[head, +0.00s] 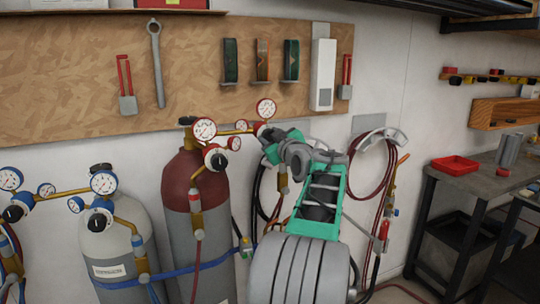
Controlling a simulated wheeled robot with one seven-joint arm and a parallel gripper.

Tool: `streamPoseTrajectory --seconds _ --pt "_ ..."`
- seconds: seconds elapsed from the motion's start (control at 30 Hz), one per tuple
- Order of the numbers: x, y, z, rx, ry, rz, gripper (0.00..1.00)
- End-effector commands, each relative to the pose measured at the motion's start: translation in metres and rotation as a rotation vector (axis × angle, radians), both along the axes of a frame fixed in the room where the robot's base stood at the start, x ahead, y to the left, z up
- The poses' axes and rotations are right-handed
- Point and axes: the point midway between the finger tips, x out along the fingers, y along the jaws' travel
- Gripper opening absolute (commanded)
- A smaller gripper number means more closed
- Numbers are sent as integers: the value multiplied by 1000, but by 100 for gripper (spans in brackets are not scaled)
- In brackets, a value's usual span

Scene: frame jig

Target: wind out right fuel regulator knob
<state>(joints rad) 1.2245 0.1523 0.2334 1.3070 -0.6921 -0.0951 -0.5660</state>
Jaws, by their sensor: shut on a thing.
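The right fuel regulator, with a white-faced, red-rimmed gauge (266,109) and a smaller gauge (242,126), sits behind and to the right of the maroon-topped cylinder. Its brass body (283,180) shows below my gripper. My gripper (267,141) reaches in from the right at this regulator, its jaws shut at the place of the knob. The knob itself is hidden behind the jaws and wrist. How far it is wound cannot be told.
The maroon and grey cylinder (191,231) stands left, carrying another red-gauged regulator with a black knob (219,161). A grey cylinder (127,265) with blue gauges stands farther left. A coiled hose (356,171) hangs right. A bench with a red tray (455,166) is at far right.

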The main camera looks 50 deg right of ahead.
Motion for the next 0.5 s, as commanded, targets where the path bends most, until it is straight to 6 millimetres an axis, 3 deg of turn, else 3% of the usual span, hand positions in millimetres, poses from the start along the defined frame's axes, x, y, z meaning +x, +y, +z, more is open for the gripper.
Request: streamPoseTrajectory --seconds 0.03,0.5 --pt "0 0 -9 -41 22 0 0" --pt "0 0 -6 -422 251 0 0"
